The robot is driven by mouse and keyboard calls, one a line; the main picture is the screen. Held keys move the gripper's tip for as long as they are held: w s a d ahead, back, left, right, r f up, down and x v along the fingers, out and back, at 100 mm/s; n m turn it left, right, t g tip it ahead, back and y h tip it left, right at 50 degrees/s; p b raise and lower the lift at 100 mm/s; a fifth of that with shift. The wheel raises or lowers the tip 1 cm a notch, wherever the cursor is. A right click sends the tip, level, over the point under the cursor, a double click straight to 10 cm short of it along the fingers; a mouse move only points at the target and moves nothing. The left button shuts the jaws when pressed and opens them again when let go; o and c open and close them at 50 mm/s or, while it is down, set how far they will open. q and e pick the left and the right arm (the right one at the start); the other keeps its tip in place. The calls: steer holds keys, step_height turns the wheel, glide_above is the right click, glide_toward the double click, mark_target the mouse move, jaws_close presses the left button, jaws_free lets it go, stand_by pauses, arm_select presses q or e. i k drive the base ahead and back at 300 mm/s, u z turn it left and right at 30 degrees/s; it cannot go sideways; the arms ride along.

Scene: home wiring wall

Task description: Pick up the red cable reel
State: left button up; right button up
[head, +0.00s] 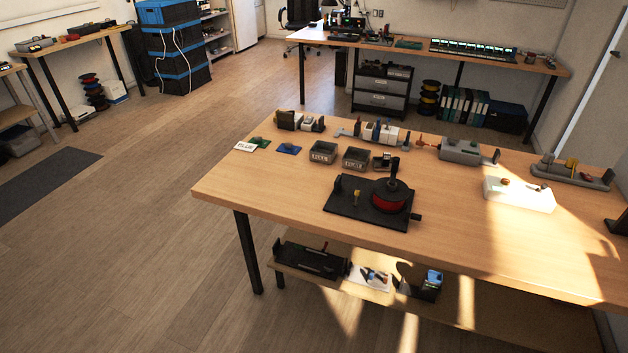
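The red cable reel (389,203) sits on a black stand or base plate (345,210) near the front edge of the wooden table. A black upright part rises over the reel, and its dark top flange hides part of the red. A small yellow piece stands on the plate to the left of the reel. Neither of my grippers shows in the head view.
A lower shelf holds more items.

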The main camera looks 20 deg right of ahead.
mark_target(340, 202)
steer(key=i, duration=1)
steer(key=z, duration=0.45)
